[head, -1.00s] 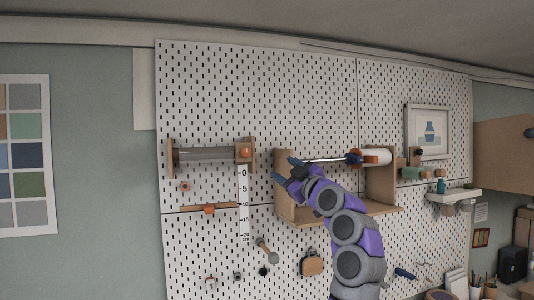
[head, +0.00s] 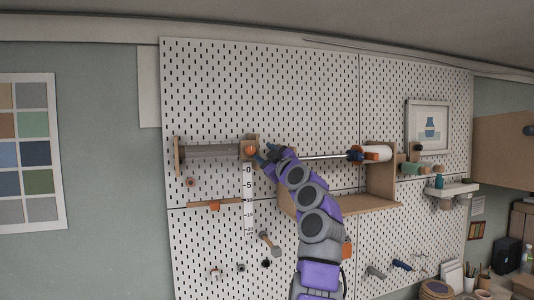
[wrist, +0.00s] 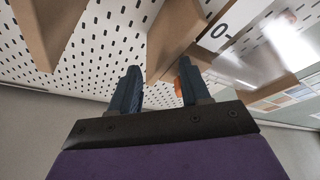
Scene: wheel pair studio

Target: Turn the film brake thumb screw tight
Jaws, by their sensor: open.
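The orange thumb screw (head: 250,150) is a round knob on the wooden bracket (head: 257,139) at the right end of the film roll (head: 210,153). My gripper (head: 264,154) is open just right of that bracket, with its fingertips close to the knob. In the wrist view my gripper (wrist: 159,72) has both dark blue fingers apart. A wooden panel (wrist: 178,38) shows beyond and between them. A bit of orange (wrist: 178,86), likely the knob, shows beside the right finger, which partly hides it. I cannot tell whether a finger touches it.
A vertical scale strip (head: 248,195) hangs below the bracket. A wooden shelf (head: 350,206) and a metal rod (head: 325,157) with a white roll (head: 378,153) lie to the right. An orange slider (head: 214,205) sits on a rail below the film roll.

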